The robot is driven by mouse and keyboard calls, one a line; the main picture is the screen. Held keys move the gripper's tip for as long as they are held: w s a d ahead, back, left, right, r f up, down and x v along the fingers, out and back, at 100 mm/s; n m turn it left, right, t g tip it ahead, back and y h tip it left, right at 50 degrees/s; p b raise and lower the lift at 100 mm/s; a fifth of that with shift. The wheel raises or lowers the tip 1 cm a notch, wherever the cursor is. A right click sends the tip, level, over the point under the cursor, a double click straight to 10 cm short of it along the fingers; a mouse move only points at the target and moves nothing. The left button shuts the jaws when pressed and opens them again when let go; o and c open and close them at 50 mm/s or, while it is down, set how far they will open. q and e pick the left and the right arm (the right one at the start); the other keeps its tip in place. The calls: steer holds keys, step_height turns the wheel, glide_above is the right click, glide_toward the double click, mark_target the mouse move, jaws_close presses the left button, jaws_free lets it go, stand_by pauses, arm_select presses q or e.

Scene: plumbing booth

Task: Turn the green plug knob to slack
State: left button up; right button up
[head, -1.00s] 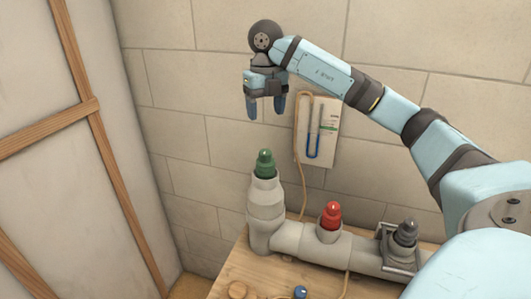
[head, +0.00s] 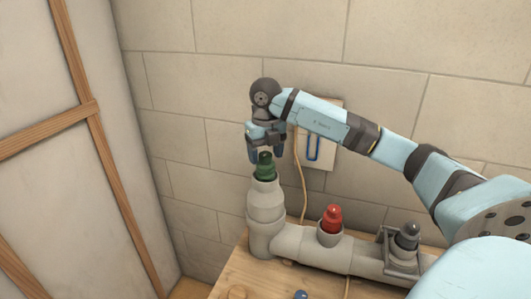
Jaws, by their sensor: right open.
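The green plug knob (head: 265,168) sits upright in the top of the tall grey pipe end (head: 266,212) at the left of the pipework. My right gripper (head: 266,156) points down over the knob, open, with its fingertips at about the height of the knob's top. One finger shows to the left of the knob and one to the right. I cannot tell whether either finger touches it. My left gripper is not in view.
A red plug (head: 331,218) and a dark grey plug (head: 408,235) in a bracket stand along the pipe to the right. The pipe rests on a wooden bench (head: 245,275). A white panel (head: 325,150) hangs on the block wall behind my right arm.

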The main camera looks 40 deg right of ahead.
steer(key=shift+c, duration=0.4)
steer(key=c, duration=0.9)
steer(key=shift+o, duration=0.2)
steer(key=shift+n, duration=0.4)
steer(key=n, duration=0.2)
steer(key=shift+n+b, duration=0.3)
steer(key=shift+b, duration=0.05)
steer(key=n+b, duration=0.1)
steer(key=n, duration=0.4)
steer(key=shift+n, duration=0.3)
steer(key=n+b, duration=0.1)
steer(key=n, duration=0.4)
steer(key=shift+n, duration=2)
